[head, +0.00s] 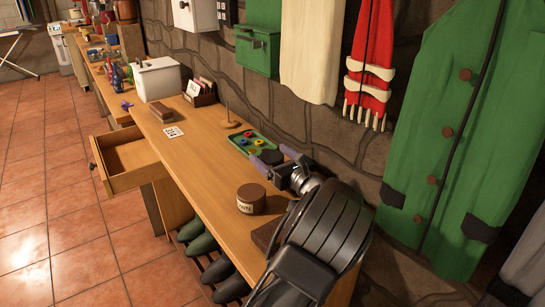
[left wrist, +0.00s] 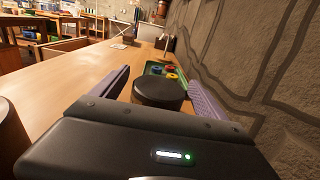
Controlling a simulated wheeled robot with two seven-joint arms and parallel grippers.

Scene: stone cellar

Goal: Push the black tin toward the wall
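The black tin (left wrist: 158,92), low and round with a dark lid, stands on the wooden bench (head: 195,165) near the stone wall (head: 330,135). In the head view the tin (head: 272,157) is small and partly hidden by my gripper. My left gripper (head: 274,158) is low over the bench, its two purple fingers spread with the tin between them. In the left wrist view the fingers (left wrist: 158,78) stand wide on either side of the tin; I cannot tell whether either touches it. My right gripper is not in view.
A brown-lidded labelled tin (head: 251,199) stands nearer the bench's front edge. A green tray (head: 243,150) with coloured rings lies just beyond the black tin, and a wooden peg stand (head: 229,122) behind that. A drawer (head: 128,163) hangs open at the front. Coats hang on the wall.

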